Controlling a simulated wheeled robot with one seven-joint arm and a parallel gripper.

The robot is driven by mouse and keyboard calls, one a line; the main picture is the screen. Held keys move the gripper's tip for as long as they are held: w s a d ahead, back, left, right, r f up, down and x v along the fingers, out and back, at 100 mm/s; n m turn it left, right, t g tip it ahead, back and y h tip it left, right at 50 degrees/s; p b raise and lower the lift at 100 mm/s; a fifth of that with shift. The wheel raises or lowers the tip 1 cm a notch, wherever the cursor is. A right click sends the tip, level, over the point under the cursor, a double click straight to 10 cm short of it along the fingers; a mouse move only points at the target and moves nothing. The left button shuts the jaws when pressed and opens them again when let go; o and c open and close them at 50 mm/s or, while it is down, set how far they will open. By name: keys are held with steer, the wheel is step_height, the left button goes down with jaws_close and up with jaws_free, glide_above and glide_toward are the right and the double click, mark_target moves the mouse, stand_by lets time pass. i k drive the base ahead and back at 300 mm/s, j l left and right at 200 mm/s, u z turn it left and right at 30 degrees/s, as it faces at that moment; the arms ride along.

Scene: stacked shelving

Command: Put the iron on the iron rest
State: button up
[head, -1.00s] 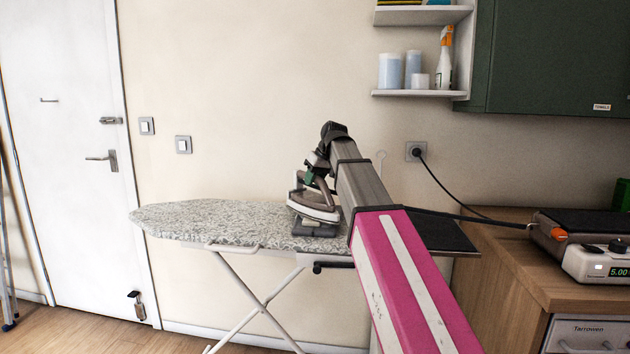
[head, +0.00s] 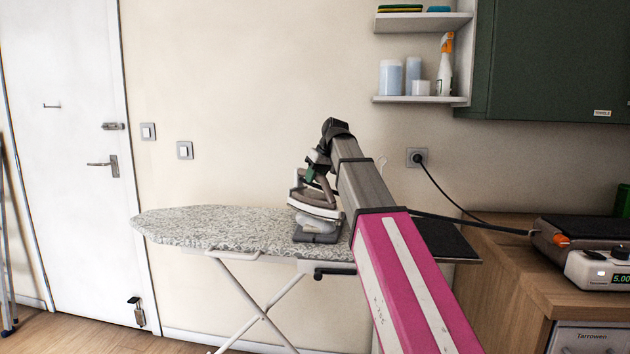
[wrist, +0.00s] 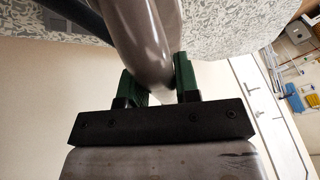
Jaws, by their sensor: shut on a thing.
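The iron (head: 313,209), grey and white, is above the right part of the ironing board (head: 215,228). My gripper (head: 313,168) is shut on its handle. In the wrist view, the curved grey-brown handle (wrist: 148,38) passes between the green fingers of my gripper (wrist: 158,80). Directly under the iron, a small grey base (head: 318,236) with a paler raised part sits on the board. A flat dark plate (head: 447,240) lies at the board's right end, partly behind my arm. I cannot tell which of these two is the iron rest. The iron looks slightly above the base.
A wooden counter (head: 505,262) on the right carries a device with a display (head: 600,268). A black cable (head: 450,192) runs to the wall socket (head: 416,157). A shelf (head: 420,100) with bottles and a green cabinet (head: 560,60) hang above. The board's left part is clear.

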mark_target(431, 234)
steer(key=k+j, duration=0.2)
steer(key=k+j+z, duration=0.1)
steer(key=z, duration=1.4)
steer(key=i+j, duration=0.1)
steer(key=j, duration=0.2)
steer(key=i+j, duration=0.1)
steer(key=j, duration=0.15)
